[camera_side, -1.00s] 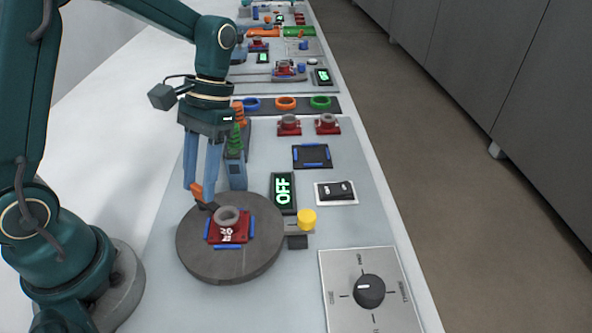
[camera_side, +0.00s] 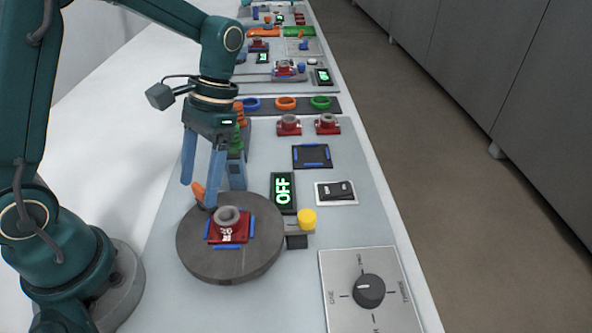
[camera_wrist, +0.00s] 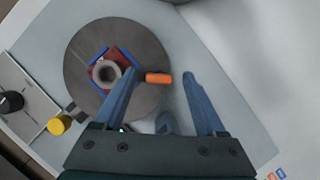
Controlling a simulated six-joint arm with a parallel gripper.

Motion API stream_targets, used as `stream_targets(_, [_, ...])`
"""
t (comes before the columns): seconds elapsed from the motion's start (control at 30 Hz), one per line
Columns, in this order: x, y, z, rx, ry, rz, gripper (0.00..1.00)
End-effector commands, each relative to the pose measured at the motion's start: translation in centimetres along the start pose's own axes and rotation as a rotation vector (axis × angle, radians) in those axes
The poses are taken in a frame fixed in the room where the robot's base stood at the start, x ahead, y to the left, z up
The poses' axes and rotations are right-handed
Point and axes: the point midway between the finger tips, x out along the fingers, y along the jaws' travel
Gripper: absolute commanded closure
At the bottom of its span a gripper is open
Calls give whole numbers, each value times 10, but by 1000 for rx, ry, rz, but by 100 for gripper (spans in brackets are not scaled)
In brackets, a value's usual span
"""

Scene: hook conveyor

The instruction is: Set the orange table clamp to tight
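The orange clamp handle (camera_side: 199,191) stands at the far left edge of a round dark turntable (camera_side: 195,262), beside a red block (camera_side: 226,237) with a grey ring (camera_side: 228,216) on top. In the wrist view the orange handle (camera_wrist: 158,78) points out from the block and lies between my fingertips, close to the left one. My gripper (camera_side: 199,195) is open, with its fingers on either side of the handle; it also shows in the wrist view (camera_wrist: 160,76). The clamp's dark arm is mostly hidden by a finger. I cannot tell whether a finger touches the handle.
Blue strips edge the block. A green-lit OFF display (camera_side: 283,190), a black rocker switch (camera_side: 336,191), a yellow button (camera_side: 307,219) and a dial panel (camera_side: 350,320) lie to the right. A blue-grey post with a green spring (camera_side: 236,140) stands close behind my gripper.

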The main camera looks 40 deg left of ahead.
Motion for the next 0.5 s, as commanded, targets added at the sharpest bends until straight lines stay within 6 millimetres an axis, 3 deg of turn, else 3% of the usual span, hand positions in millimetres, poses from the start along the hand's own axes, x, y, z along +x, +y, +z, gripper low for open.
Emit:
stream_targets(0.3, [-1,0,-1,-2,3,1,28])
stream_targets(0.5, [-20,0,-2,-1,7,0,28])
